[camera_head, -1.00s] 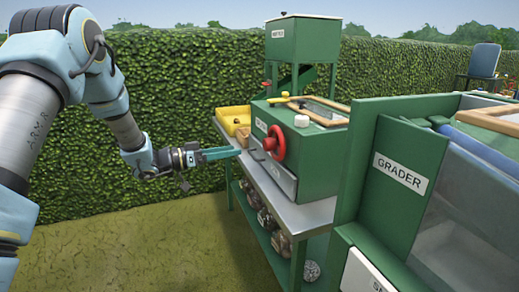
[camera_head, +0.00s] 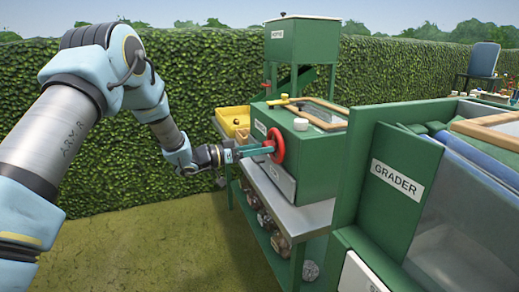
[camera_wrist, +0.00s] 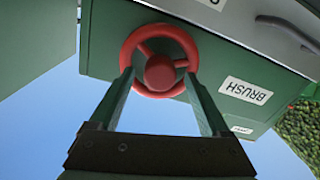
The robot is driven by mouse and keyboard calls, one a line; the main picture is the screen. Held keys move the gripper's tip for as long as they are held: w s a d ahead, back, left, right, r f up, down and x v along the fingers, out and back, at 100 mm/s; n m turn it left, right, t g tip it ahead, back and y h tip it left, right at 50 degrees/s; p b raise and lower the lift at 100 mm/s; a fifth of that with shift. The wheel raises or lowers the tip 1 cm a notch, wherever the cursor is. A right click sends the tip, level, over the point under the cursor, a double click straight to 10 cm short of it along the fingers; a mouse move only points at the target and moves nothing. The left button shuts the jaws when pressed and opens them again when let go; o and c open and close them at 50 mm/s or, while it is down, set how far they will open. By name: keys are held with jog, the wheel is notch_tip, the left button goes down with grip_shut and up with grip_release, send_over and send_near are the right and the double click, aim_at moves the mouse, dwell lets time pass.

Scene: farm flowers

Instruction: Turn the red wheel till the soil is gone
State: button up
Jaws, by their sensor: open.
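The red wheel (camera_head: 276,145) is on the front face of the green brush machine (camera_head: 312,160), which stands on a metal bench. It also shows in the wrist view (camera_wrist: 159,61), with a round hub in its middle. My gripper (camera_head: 269,147) is at the wheel in the head view. In the wrist view my gripper (camera_wrist: 158,85) is open, its two green fingers reaching to the lower left and lower right of the wheel's rim with the hub between them. I cannot tell whether the fingertips touch it. No soil can be made out.
A yellow tray (camera_head: 234,120) sits at the left end of the metal bench (camera_head: 300,214). The green grader (camera_head: 385,190) stands close on the right. A green hopper (camera_head: 302,40) stands behind. Grass (camera_head: 150,240) at the lower left is clear.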

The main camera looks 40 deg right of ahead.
grip_shut()
dwell(0.5)
jog(key=shift+f+m+b, duration=0.15)
jog(key=shift+m+b, duration=0.15)
jog(key=shift+b, duration=0.1)
jog(key=shift+f+m+g+b, duration=0.1)
jog(key=shift+m+g+b, duration=0.25)
jog(key=shift+m+b, duration=8.1)
jog(key=shift+m+g+b, duration=0.35)
jog(key=shift+m+b, duration=6.2)
jog(key=shift+b, duration=3.75)
